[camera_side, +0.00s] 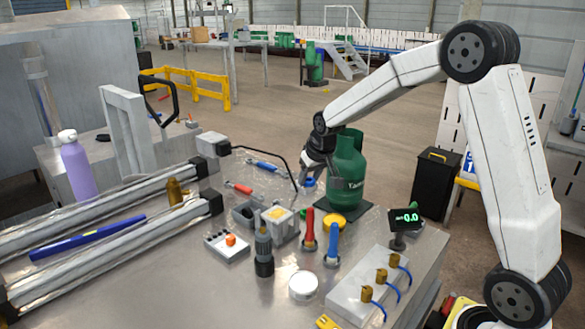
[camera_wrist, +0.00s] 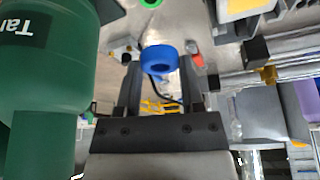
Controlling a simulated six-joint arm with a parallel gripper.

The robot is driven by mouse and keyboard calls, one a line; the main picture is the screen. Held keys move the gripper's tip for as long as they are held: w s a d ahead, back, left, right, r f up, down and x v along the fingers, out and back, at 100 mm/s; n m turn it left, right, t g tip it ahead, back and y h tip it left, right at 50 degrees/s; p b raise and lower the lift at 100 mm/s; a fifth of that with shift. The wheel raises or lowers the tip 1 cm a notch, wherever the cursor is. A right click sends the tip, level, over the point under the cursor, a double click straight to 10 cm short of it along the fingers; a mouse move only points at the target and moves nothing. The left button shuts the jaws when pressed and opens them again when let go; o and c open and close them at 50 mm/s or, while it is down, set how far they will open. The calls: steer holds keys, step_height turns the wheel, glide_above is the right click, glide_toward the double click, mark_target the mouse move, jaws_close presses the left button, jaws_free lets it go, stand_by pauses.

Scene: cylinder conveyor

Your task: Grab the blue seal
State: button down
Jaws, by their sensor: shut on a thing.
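The blue seal (camera_wrist: 160,60) is a small ring, seen between the two fingertips of my gripper (camera_wrist: 161,76) in the wrist view. The fingers are shut on its two sides. In the side view the blue seal (camera_side: 308,182) shows small just under my gripper (camera_side: 313,170), left of the green gas cylinder. I cannot tell in the side view how far the seal is above the table.
The green gas cylinder (camera_side: 346,170) stands on a dark plate close to the right of my gripper; it fills the left of the wrist view. In front are a yellow ring (camera_side: 334,220), red and blue handled tools, a display (camera_side: 405,216) and a clear-topped box (camera_side: 277,216).

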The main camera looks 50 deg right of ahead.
steer(key=shift+s+a+r, duration=0.15)
steer(key=shift+s+r, duration=0.15)
steer(key=shift+s, duration=0.3)
steer(key=shift+s+a+r, duration=0.1)
steer(key=shift+s+r, duration=0.15)
steer(key=shift+s, duration=0.3)
